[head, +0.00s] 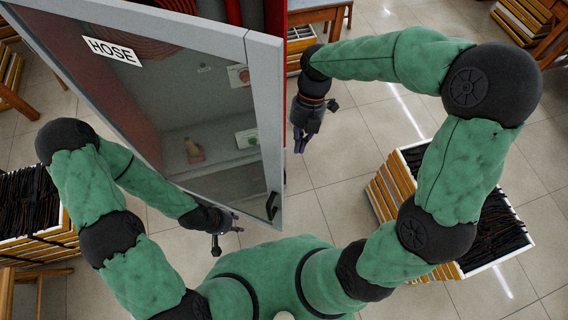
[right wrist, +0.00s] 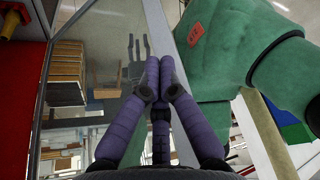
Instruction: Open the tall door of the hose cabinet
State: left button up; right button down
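The hose cabinet's tall door (head: 264,110) is a grey frame with a large glass pane and a HOSE label. Its black handle (head: 271,206) sits low on the right stile. The dark interior and red hose show above the door's top edge, so it seems ajar; I cannot judge the gap. My right gripper (head: 300,146) is just right of the door's free edge, not on the handle. In the right wrist view its purple fingers (right wrist: 160,70) meet with nothing between them, close to the glass. My left gripper (head: 238,222) is low in front of the glass, left of the handle; its finger opening is unclear.
A white-rimmed crate of dark eyeglass frames (head: 500,250) stands at the right, partly behind my right arm. Another crate (head: 30,205) is at the left. Wooden tables stand at the back. Tiled floor (head: 345,185) is clear right of the door.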

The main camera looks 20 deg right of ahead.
jog(key=s+a+f, duration=0.4)
jog(key=s+f, duration=0.2)
jog(key=f, duration=0.3)
jog(key=shift+a+p, duration=0.3)
jog(key=shift+p, duration=0.05)
jog(key=shift+f, duration=0.1)
jog(key=shift+s+a, duration=0.1)
jog(key=shift+s, duration=0.1)
